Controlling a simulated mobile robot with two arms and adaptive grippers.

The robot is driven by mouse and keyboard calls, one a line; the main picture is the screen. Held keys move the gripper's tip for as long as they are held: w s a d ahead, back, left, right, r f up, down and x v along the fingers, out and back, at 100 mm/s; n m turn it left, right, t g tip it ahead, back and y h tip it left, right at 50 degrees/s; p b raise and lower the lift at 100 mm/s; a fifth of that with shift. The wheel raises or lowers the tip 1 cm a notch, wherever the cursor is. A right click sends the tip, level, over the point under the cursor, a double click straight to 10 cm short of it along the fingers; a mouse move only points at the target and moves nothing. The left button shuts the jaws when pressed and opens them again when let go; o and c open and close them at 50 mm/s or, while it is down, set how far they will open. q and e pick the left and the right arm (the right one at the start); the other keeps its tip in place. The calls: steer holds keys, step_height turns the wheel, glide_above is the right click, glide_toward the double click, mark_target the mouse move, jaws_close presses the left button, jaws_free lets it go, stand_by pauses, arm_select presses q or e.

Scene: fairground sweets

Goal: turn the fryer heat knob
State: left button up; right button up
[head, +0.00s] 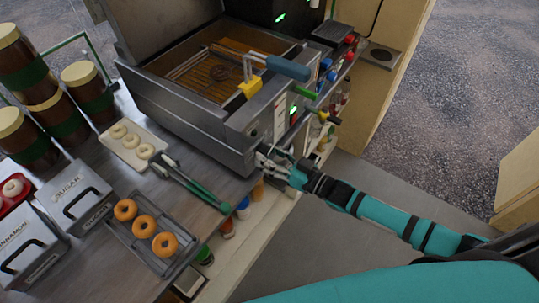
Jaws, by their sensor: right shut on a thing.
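The fryer (192,112) is a grey metal box with an open oil well, at the upper middle of the head view. My right gripper (264,156) is at the fryer's front lower corner, shut on what seems to be the heat knob. The fingers and the teal and black arm cover most of the knob, so its setting is hidden. A blue-handled tool (288,68) with a yellow clip (250,87) rests over the fryer's front edge. My left gripper is not in view.
A white tray with pale dough rings (140,158), green-handled tongs (200,192) and a dark tray of browned doughnuts (122,236) lie on the counter left of my gripper. Sugar (76,202) and cinnamon (28,245) boxes stand further left. Bottles fill the shelves below.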

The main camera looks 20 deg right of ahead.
steer(key=n, duration=0.4)
steer(key=shift+n, duration=0.3)
steer(key=shift+n+b, duration=0.4)
steer(key=shift+n, duration=1.6)
steer(key=o, duration=1.2)
steer(key=v, duration=1.2)
steer(key=shift+d, duration=0.1)
